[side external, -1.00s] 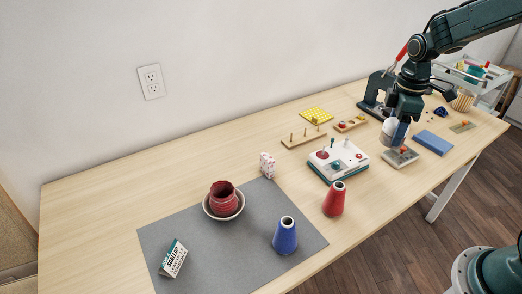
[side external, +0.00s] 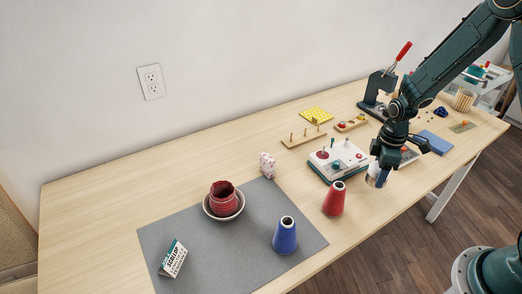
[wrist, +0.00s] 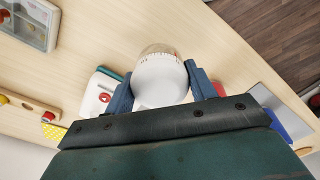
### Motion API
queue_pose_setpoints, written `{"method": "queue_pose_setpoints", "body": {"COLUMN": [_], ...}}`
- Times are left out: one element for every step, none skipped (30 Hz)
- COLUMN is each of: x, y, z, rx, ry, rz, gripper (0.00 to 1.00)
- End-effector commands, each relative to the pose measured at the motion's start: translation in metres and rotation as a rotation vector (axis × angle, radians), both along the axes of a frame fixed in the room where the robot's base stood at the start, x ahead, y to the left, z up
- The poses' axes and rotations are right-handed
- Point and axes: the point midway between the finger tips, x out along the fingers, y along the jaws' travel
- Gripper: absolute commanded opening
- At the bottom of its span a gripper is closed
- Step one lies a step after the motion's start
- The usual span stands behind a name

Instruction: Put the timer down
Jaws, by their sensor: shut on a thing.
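The timer is a white, rounded body with a beige, tick-marked dial band. In the wrist view the timer (wrist: 160,82) sits between the two blue fingers of my gripper (wrist: 158,68), which is shut on it. In the side view my gripper (side external: 379,173) points down near the table's front edge, right of the red cone. There the timer (side external: 371,180) shows only in part beside the fingers. I cannot tell whether its lower end touches the table.
A red cone (side external: 334,199) stands close to the left of my gripper, and a white control box (side external: 338,161) with knobs lies behind it. A blue cone (side external: 285,236), a red pot in a bowl (side external: 224,200) and a small card box (side external: 173,259) stand on the grey mat (side external: 225,262).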

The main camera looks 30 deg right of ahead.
Motion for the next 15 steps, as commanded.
{"method": "queue_pose_setpoints", "body": {"x": [0.000,0.000,0.000,0.000,0.001,0.001,0.001,0.001,0.001,0.001,0.001,0.001,0.001,0.001,0.000], "y": [0.000,0.000,0.000,0.000,0.000,0.000,0.000,0.000,0.000,0.000,0.000,0.000,0.000,0.000,0.000], "z": [-0.006,-0.008,-0.010,-0.012,-0.013,-0.014,-0.014,-0.014,-0.014,-0.014,-0.015,-0.015,-0.016,-0.018,-0.020], "rx": [0.000,0.000,0.000,0.000,0.000,0.000,-0.001,-0.001,-0.001,-0.001,-0.001,0.000,0.000,0.000,0.000], "ry": [0.001,0.001,0.000,0.000,-0.001,-0.001,-0.002,-0.002,-0.002,-0.002,-0.002,-0.001,-0.001,0.000,0.000], "rz": [0.000,0.000,0.000,0.000,0.000,0.000,0.000,0.000,0.000,0.000,0.000,0.000,0.000,0.000,0.000], "gripper": [0.28,0.28,0.28,0.28,0.28,0.28,0.28,0.28,0.28,0.28,0.28,0.28,0.28,0.28,0.28]}}
